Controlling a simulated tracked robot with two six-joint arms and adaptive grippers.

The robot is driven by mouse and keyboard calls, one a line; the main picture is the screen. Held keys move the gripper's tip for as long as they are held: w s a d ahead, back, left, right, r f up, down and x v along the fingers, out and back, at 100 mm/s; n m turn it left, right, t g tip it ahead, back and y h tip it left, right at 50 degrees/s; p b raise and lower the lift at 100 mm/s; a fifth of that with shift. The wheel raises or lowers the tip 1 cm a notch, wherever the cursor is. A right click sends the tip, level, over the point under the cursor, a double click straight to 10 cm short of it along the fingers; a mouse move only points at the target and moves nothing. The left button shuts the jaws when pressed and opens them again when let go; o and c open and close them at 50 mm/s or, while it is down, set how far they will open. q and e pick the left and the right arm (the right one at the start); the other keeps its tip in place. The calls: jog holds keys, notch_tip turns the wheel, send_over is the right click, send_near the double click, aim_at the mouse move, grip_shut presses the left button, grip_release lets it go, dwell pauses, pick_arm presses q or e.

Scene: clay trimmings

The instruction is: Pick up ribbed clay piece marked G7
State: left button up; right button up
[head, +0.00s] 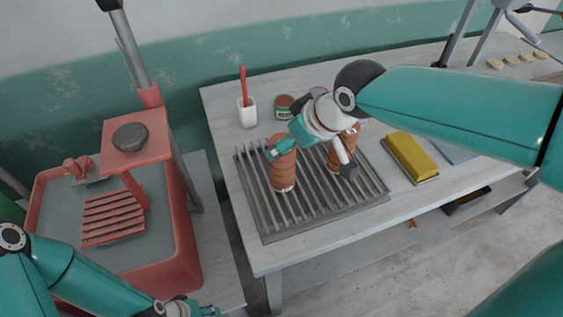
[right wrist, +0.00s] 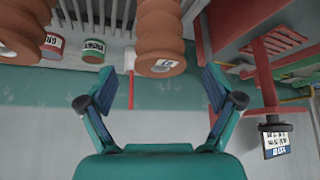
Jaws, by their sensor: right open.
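Two ribbed orange clay pieces stand upright on a slatted metal rack (head: 262,222). The left ribbed clay piece (head: 283,173) has a small pale label low down; the right ribbed clay piece (head: 333,158) is partly hidden by my right gripper (head: 312,158). In the right wrist view my right gripper (right wrist: 158,88) is open and empty. One ribbed piece (right wrist: 160,35) shows between and beyond its fingers, with a blue-white label too small to read; the other (right wrist: 22,28) is at the upper left. My left gripper (head: 190,307) is at the bottom edge, its fingers unclear.
A white cup (head: 247,115) with a red tool and a green-labelled tin (head: 284,112) stand behind the rack. A yellow block (head: 410,156) lies right of it. A red basin (head: 170,235) stands left of the table. The table's front strip is clear.

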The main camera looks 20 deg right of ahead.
aim_at(282, 164)
jog(key=p+x, duration=0.1)
jog(key=x, duration=0.4)
jog(key=shift+s, duration=0.1)
jog(key=c, duration=1.7)
jog(key=shift+r, duration=0.1)
grip_shut()
jog(key=shift+r, duration=0.15)
